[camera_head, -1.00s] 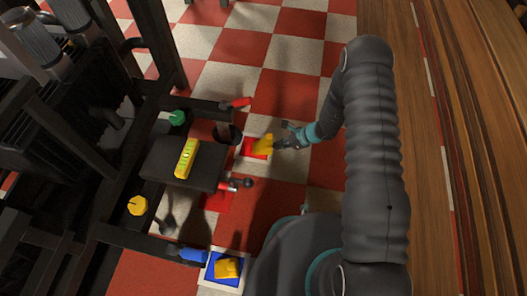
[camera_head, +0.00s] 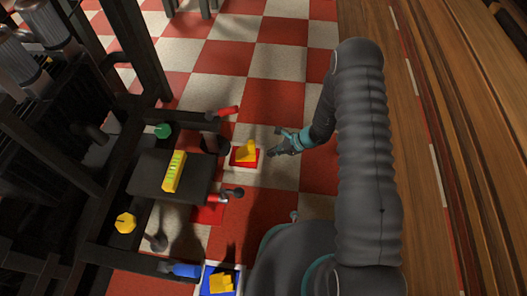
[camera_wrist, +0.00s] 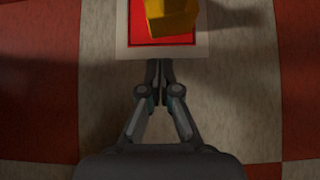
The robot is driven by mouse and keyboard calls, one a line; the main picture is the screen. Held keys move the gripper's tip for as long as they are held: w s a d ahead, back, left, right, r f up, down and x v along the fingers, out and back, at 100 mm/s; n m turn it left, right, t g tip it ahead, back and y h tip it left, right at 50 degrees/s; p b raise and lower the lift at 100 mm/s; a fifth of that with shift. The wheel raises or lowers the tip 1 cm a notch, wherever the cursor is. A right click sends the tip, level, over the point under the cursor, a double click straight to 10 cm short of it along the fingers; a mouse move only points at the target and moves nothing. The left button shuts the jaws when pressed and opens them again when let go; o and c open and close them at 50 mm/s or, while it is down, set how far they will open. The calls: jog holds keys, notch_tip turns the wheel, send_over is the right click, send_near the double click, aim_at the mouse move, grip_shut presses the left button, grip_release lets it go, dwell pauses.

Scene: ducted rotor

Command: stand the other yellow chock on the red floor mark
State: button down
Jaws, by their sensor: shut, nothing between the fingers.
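A yellow chock (camera_head: 247,149) stands on the red floor mark (camera_head: 236,160), which has a pale border. In the wrist view the chock (camera_wrist: 172,18) is at the top, partly cut off, over the red square (camera_wrist: 136,36). My gripper (camera_head: 271,153) is just right of the mark in the head view, apart from the chock. In the wrist view my gripper (camera_wrist: 160,68) has its fingers together and empty, at the mark's near border. A second yellow chock (camera_head: 220,284) is on the blue floor mark (camera_head: 207,279) at the bottom.
Left of the red mark stands a dark frame with a grey plate (camera_head: 145,170) bearing a yellow level-like bar (camera_head: 174,171). Red handles (camera_head: 226,111), a blue handle (camera_head: 183,270) and a green knob (camera_head: 162,131) stick out. Checkered floor (camera_head: 275,62) is clear beyond.

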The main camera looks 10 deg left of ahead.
jog(key=p+v, duration=0.1)
jog(key=v, duration=0.8)
jog(key=shift+r, duration=0.35)
jog(key=shift+d, duration=0.1)
jog(key=s+d+r+n+g+h, duration=0.1)
jog(key=s+d+r+n+g, duration=0.2)
jog(key=s+n, duration=0.4)
jog(key=s+d+r+n+t+h+p, duration=0.2)
jog(key=s+r, duration=0.4)
jog(key=r, duration=1.1)
jog(key=s+d+r+n+t+h+p, duration=0.3)
jog(key=s+d+r+n+t+p, duration=0.1)
jog(key=r, duration=1.3)
jog(key=s+d+r+n+t+h+p, duration=0.2)
jog(key=s+r, duration=0.6)
jog(key=r, duration=0.9)
jog(key=d+n+h+p, duration=0.1)
jog(key=d+n, duration=0.1)
jog(key=d, duration=0.1)
jog(key=shift+s+n+t, duration=0.15)
jog(key=shift+n+t, duration=0.25)
jog(key=shift+r, duration=0.1)
